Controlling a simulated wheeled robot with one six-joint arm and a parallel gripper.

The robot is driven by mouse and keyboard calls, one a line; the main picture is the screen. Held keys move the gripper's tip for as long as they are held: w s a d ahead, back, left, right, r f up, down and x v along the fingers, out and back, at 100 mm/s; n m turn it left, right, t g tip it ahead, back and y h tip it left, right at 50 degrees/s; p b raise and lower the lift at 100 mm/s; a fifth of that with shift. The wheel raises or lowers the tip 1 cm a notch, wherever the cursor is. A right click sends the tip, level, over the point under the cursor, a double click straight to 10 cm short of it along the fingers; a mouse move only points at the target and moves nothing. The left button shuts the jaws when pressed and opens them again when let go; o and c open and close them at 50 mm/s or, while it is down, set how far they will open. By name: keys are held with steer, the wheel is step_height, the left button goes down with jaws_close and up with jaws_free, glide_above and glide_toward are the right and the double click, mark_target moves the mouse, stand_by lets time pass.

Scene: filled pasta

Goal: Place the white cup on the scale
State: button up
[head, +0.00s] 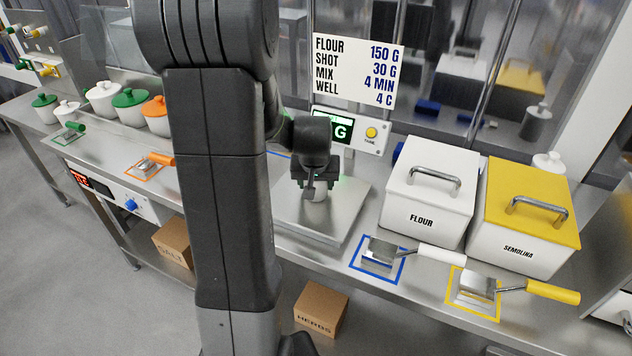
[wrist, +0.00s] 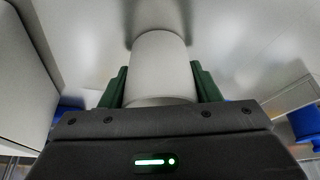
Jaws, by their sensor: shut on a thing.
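The white cup (wrist: 160,62) sits between the two green fingers of my gripper (wrist: 160,88) in the wrist view. In the head view my gripper (head: 317,190) is over the scale's steel plate (head: 345,222), and the cup (head: 316,212) shows partly below it. The gripper is shut on the cup. Whether the cup touches the plate, I cannot tell. The scale's display (head: 340,129) is lit green, partly hidden by my arm, with a yellow button (head: 371,132) to its right.
A white flour bin (head: 424,205) and a yellow-lidded semolina bin (head: 515,230) stand right of the scale. Scoops with a white handle (head: 441,255) and a yellow handle (head: 553,292) lie in front. Lidded pots (head: 129,112) stand at left. My arm hides the middle of the counter.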

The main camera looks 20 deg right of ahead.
steer(key=o, duration=1.1)
steer(key=shift+r, duration=0.45)
steer(key=v, duration=1.1)
steer(key=shift+s+a+r, duration=0.1)
steer(key=shift+s+r, duration=0.05)
steer(key=shift+s, duration=0.05)
